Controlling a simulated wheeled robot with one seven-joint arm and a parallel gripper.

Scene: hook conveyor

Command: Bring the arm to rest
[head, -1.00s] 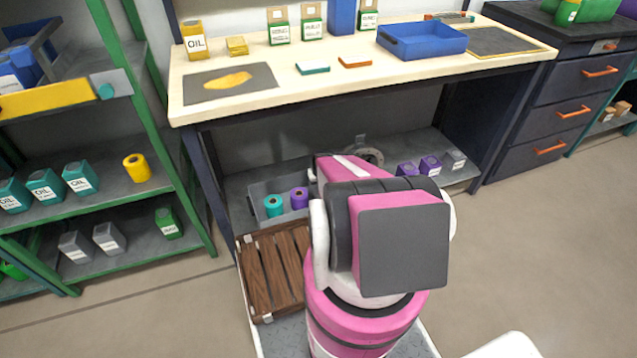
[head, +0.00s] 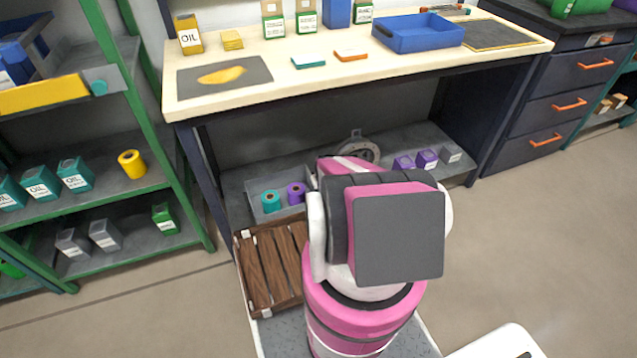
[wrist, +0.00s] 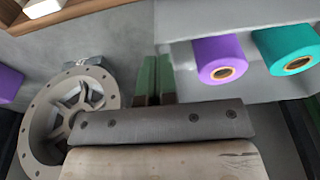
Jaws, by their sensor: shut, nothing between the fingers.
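My arm stands folded in front of the workbench in the head view, and its pink and grey links hide my gripper there. In the wrist view my gripper (wrist: 155,76) shows as two narrow green fingers, side by side and shut with nothing between them. The fingers reach past the grey palm bar toward the area beside a grey bin (wrist: 258,88). A purple roll (wrist: 218,58) and a teal roll (wrist: 288,48) lie in that bin, to the right of the fingers. A grey spoked ring (wrist: 75,105) is to their left.
The workbench (head: 300,82) stands ahead, with a lower shelf (head: 420,140) holding the bin, ring and small boxes. A brown slatted crate (head: 270,270) sits left of my arm. A green-framed shelf (head: 140,110) stands at the left. Floor (head: 560,230) is clear at the right.

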